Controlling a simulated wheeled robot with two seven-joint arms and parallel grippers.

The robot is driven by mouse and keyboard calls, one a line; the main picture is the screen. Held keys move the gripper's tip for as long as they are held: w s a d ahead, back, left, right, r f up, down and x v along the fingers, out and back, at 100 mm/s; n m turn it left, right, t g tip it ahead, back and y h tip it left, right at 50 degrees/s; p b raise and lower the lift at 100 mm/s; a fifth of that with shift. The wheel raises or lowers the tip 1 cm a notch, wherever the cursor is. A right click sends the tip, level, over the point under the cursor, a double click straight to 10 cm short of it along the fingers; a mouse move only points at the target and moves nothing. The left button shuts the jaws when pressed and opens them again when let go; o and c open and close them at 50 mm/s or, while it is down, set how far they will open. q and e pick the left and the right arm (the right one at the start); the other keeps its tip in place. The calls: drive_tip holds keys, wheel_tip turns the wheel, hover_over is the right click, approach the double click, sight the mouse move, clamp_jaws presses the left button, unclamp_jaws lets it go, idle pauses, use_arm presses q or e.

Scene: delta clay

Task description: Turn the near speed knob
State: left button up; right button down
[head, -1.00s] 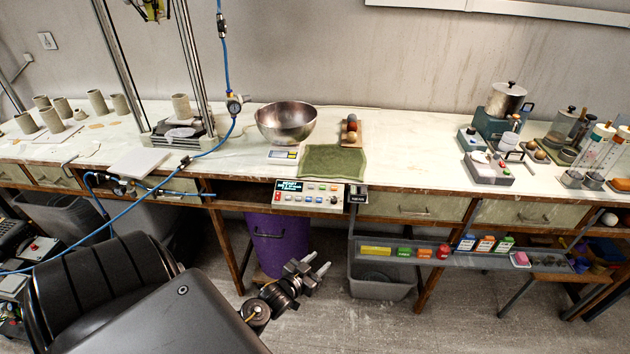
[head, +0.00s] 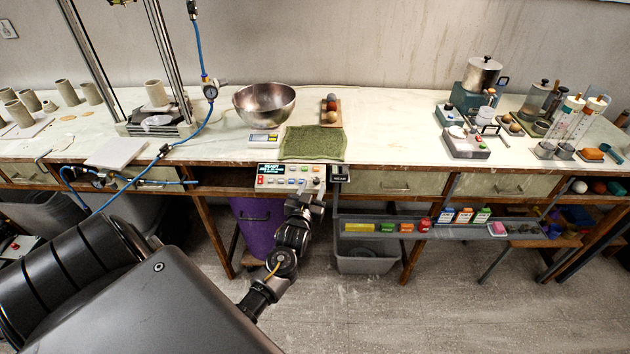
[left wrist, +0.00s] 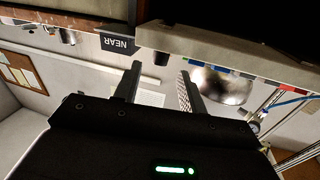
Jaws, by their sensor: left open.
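The control panel (head: 274,182) with a lit display and coloured buttons is mounted at the bench's front edge. Its pale edge (left wrist: 215,46) crosses the left wrist view. Beside it is a dark sign (head: 340,175), which reads NEAR in the left wrist view (left wrist: 118,44). A small dark knob (left wrist: 161,58) sticks out from the panel next to that sign. My left gripper (head: 308,197) is in front of the panel's right part, partly covering it. In the left wrist view its two fingers (left wrist: 159,70) are apart, with the knob between and just beyond their tips. Contact cannot be told.
A steel bowl (head: 264,106), a green cloth (head: 313,143) and a small scale (head: 264,137) lie on the bench above the panel. A shelf with coloured boxes (head: 445,216) and a grey bin (head: 366,262) are at right. A purple bin (head: 254,232) stands below.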

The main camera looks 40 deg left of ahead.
sight(316, 180)
use_arm(q)
drive_tip(key=shift+x, duration=1.65)
drive_tip(key=shift+d, duration=0.1)
